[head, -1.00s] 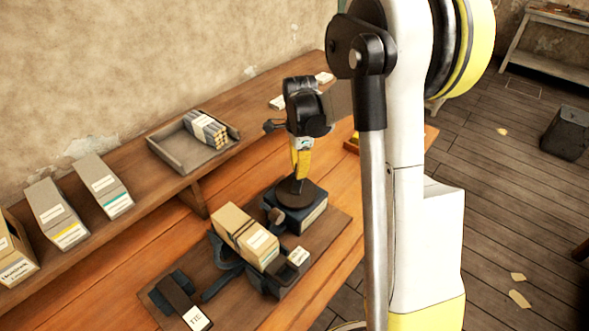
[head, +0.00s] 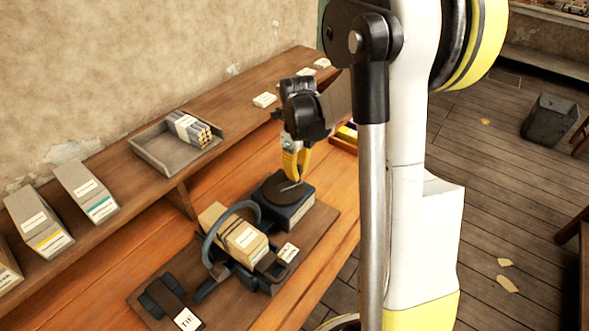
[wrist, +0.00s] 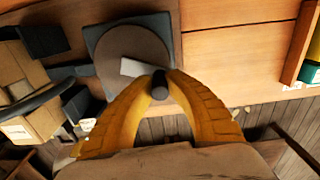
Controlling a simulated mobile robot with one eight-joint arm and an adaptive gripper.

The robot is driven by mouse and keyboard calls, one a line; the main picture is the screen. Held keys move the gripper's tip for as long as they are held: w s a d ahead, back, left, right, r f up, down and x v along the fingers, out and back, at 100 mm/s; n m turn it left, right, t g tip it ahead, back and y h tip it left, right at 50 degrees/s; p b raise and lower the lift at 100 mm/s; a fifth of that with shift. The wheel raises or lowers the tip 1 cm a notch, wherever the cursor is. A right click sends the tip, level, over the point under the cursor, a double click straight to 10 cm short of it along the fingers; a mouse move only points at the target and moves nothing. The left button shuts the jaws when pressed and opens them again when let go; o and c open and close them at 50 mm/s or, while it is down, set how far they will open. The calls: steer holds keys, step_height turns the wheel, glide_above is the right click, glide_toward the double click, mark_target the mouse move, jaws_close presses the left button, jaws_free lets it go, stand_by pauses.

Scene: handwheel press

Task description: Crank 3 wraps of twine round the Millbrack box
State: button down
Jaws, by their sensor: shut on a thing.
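The tan box with a white label (head: 243,240) lies in the dark cradle of the press, with dark bands around it. I cannot count the wraps or read the label. A curved blue-grey arm (head: 231,212) arches over the box. The crank is a round brown disc (head: 281,186) on a dark block, behind and right of the box. My gripper (head: 294,178) is over the disc, its yellow fingers pointing down. In the wrist view my gripper (wrist: 160,82) is shut on a dark crank knob (wrist: 159,86) near the disc's edge; the box (wrist: 32,95) is at the left.
A dark lever with a "TIE" tag (head: 187,319) is at the front left of the board. The back shelf carries grey boxes (head: 83,190) and a tray (head: 158,151) holding a bundle. Free bench (head: 222,160) lies between shelf and press.

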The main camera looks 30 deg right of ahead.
steer(key=m, duration=0.1)
steer(key=s+m, duration=0.1)
steer(key=m, duration=0.1)
steer(key=shift+s+a+m, duration=0.15)
steer(key=shift+s+m, duration=0.1)
steer(key=shift+m, duration=0.05)
steer(key=shift+s+a+m, duration=0.15)
steer(key=shift+s+m, duration=0.1)
steer(key=shift+m, duration=0.5)
steer(key=shift+s+a+m, duration=0.15)
steer(key=shift+s+m, duration=0.1)
steer(key=shift+m, duration=0.5)
steer(key=c, duration=1.3)
jaws_free()
step_height(320, 180, up, 12)
